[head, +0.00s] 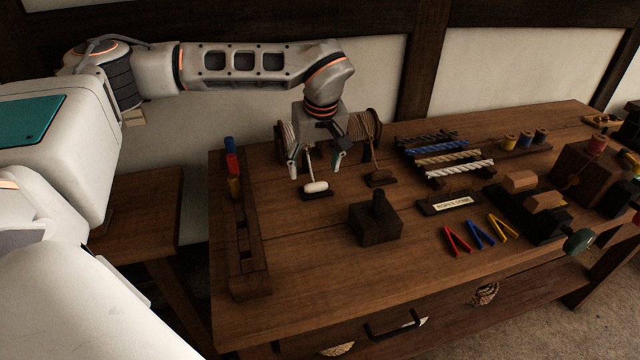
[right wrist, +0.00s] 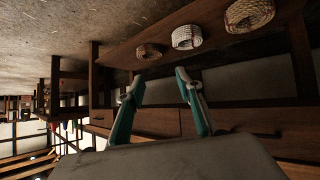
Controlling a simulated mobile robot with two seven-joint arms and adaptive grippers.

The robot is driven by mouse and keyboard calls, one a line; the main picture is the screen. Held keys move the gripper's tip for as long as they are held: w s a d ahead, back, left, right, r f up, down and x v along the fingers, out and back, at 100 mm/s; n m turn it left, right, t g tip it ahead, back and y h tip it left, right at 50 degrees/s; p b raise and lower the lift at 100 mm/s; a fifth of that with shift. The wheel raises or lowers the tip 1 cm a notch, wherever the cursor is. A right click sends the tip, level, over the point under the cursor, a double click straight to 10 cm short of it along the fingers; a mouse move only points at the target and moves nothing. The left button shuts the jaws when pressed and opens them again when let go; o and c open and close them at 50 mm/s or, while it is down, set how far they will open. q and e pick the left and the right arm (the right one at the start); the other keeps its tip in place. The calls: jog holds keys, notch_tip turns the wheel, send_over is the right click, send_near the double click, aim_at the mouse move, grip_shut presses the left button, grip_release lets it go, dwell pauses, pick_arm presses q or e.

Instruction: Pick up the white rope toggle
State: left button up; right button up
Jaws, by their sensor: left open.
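The white rope toggle (head: 316,187) is a small rounded bar lying on a dark block on the bench, near the back left. A thin cord runs up from it toward a rope reel (head: 285,139) behind. My left gripper (head: 316,166) comes down from above, open, its fingers spread either side of the cord, apparently just above and behind the toggle. Whether they touch anything is hard to tell. My right gripper (right wrist: 159,77) shows in the right wrist view, open and empty, away from the toggle. The toggle is not visible in that view.
A second reel (head: 364,128) with a brown toggle (head: 379,177) stands just right. A dark block with a peg (head: 376,222) is in front. A wooden rack (head: 247,245) lines the left edge. Rope samples (head: 448,157) and coloured clips (head: 480,234) lie farther right. Bare wood (head: 310,265) lies in front.

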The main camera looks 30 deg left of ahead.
aim_at(316, 185)
pick_arm(q)
jog(key=x, duration=0.4)
jog(key=b+x, duration=0.1)
jog(key=x, duration=0.1)
jog(key=shift+w+d+f, duration=0.15)
jog(key=shift+w+d, duration=0.05)
jog(key=shift+w, duration=0.15)
jog(key=c, duration=0.9)
